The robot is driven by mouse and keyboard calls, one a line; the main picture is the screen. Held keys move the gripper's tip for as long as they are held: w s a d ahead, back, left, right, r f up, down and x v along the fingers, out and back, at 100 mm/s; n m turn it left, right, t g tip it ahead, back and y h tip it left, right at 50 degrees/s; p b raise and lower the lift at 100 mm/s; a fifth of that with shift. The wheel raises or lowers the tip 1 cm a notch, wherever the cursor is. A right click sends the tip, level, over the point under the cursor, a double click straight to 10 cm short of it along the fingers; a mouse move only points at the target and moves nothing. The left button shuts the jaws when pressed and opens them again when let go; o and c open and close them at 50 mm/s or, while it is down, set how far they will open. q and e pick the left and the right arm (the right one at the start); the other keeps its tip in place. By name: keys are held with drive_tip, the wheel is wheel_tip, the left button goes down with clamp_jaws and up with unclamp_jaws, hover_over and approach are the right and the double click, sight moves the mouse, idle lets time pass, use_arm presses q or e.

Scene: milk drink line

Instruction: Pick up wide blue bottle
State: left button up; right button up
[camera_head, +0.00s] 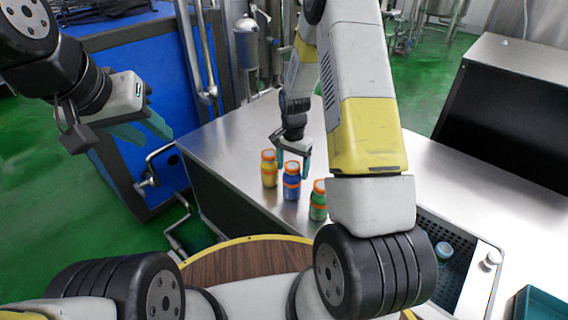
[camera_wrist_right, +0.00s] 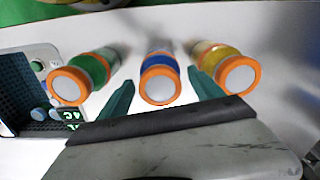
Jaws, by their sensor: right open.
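The blue bottle (camera_head: 291,181) with an orange and white cap stands upright on the metal counter, between a yellow bottle (camera_head: 269,168) and a green bottle (camera_head: 318,200). In the right wrist view the blue bottle (camera_wrist_right: 159,80) shows in the middle, cap towards the camera. My right gripper (camera_head: 290,158) is open, just behind the blue bottle in the head view. In the right wrist view its two green fingers (camera_wrist_right: 160,92) lie left and right of the blue bottle's cap. Contact cannot be told. My left gripper (camera_head: 118,130) is off to the left, away from the counter; its finger gap is unclear.
The yellow bottle (camera_wrist_right: 237,75) and green bottle (camera_wrist_right: 78,84) stand close on either side of the fingers. A dark perforated tray (camera_head: 428,226) with a bottle is at the right. A teal bin (camera_head: 538,304) is at the lower right. The counter (camera_head: 222,140) is clear at its left end.

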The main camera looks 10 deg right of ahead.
drive_tip(key=shift+f, duration=0.15)
clamp_jaws()
drive_tip(key=shift+r, duration=0.2)
idle(0.3)
